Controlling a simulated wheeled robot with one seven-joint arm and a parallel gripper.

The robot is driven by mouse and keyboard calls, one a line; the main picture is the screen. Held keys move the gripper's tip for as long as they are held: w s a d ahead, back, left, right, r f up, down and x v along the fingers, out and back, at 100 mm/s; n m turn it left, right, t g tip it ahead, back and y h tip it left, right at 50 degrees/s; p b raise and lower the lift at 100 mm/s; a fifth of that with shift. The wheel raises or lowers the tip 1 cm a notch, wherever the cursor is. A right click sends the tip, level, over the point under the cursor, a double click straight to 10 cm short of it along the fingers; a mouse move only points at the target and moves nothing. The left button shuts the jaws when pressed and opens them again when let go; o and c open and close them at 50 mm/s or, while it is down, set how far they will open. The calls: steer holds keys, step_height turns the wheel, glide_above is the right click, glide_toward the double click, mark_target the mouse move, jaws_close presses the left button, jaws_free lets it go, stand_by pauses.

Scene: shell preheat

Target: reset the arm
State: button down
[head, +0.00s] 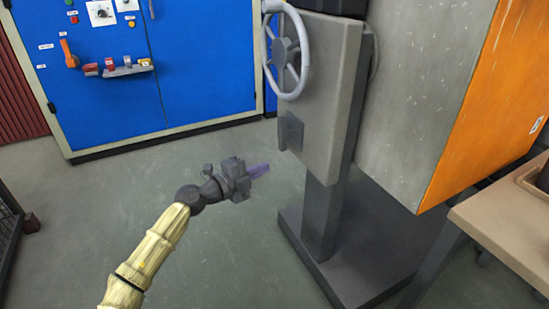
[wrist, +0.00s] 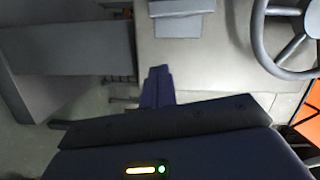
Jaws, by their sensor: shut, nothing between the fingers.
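My gripper (head: 260,170) is at the end of my arm, low in front of the grey machine, in the middle of the head view. Its purple fingers are together and empty, pointing right toward the machine's grey door panel. In the wrist view the closed fingers (wrist: 158,86) point at the lower part of that panel, below a small dark plate (wrist: 178,20). The fingers appear apart from the panel. My arm reaches up from the bottom left of the head view, bent at the wrist.
The grey machine's door panel (head: 325,110) carries a handwheel (head: 303,55) and stands on a post with a wide base (head: 345,265). A blue cabinet (head: 105,105) with switches stands behind. A tan table (head: 510,235) is at right.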

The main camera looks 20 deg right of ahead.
steer(key=shift+a, duration=0.3)
steer(key=shift+w, duration=0.1)
steer(key=shift+a, duration=0.15)
